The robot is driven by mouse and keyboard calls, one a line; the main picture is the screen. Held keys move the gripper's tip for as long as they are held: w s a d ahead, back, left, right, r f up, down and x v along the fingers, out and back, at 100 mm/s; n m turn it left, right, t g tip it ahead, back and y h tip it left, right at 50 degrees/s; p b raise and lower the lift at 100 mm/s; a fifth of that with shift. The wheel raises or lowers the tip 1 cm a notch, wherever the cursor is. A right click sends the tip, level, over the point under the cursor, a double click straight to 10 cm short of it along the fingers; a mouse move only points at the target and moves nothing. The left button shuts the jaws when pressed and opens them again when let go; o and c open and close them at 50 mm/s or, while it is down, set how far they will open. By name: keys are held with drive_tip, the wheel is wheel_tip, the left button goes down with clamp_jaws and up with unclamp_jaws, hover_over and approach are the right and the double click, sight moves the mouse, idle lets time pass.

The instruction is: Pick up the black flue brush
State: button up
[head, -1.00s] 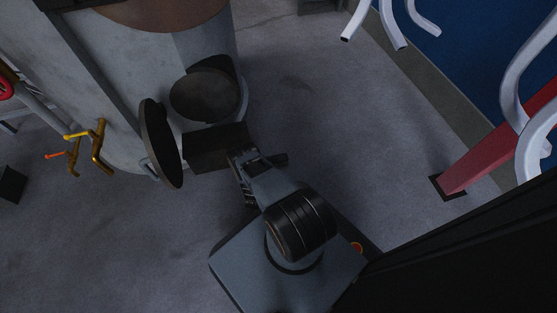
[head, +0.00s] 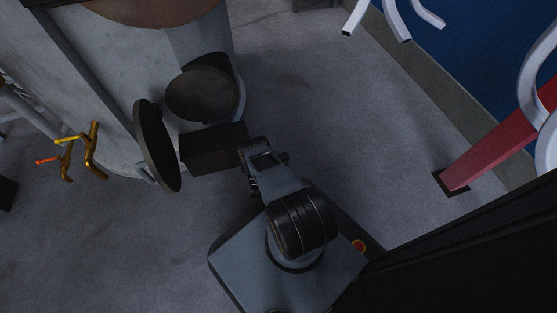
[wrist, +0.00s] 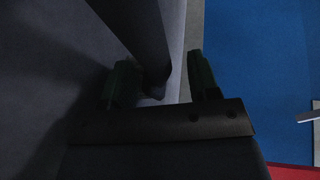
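I cannot make out the black flue brush for certain in either view. My gripper (head: 262,158) is beside the right end of a dark, box-shaped block (head: 208,150) in the head view. In the wrist view its two fingers stand apart (wrist: 163,82). A long dark shape (wrist: 143,32) comes down from the top and narrows to an end between them. I cannot tell whether it is the block or the brush, and no finger clearly presses on it.
A grey boiler (head: 90,75) with an open round door (head: 156,145) and a dark opening (head: 205,93) stands at upper left. Brass taps (head: 90,152) stick out from it. A red post (head: 500,140) and pale curved tubes (head: 395,18) are at right. Grey floor (head: 330,110) lies clear between.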

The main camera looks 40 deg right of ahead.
clamp_jaws()
idle(0.3)
